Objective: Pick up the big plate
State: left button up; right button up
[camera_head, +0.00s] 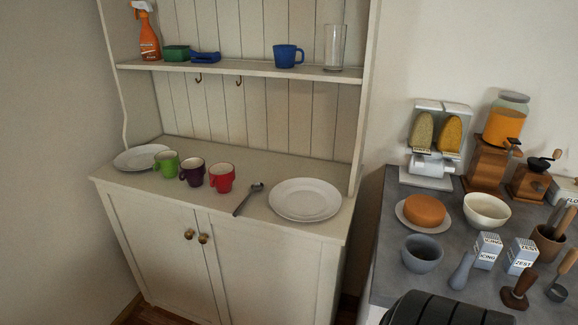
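A white round plate (305,199) lies flat on the right part of the cream cabinet top, close to its front edge. It looks the larger of two white plates. The other plate (135,158) lies at the cabinet's left end, with the green mug in front of its right part. The right plate is fully visible, with nothing on it. Neither of my grippers shows in this view.
A shelf (240,69) crosses above. The grey counter (390,230) at right is crowded. Cabinet top behind the right plate is clear.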

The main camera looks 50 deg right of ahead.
aim_at(299, 200)
jog(key=i+z, duration=0.4)
jog(key=i+j+z, duration=0.15)
jog(key=z, duration=0.3)
jog(key=i+j+z, duration=0.55)
jog(key=z, duration=0.25)
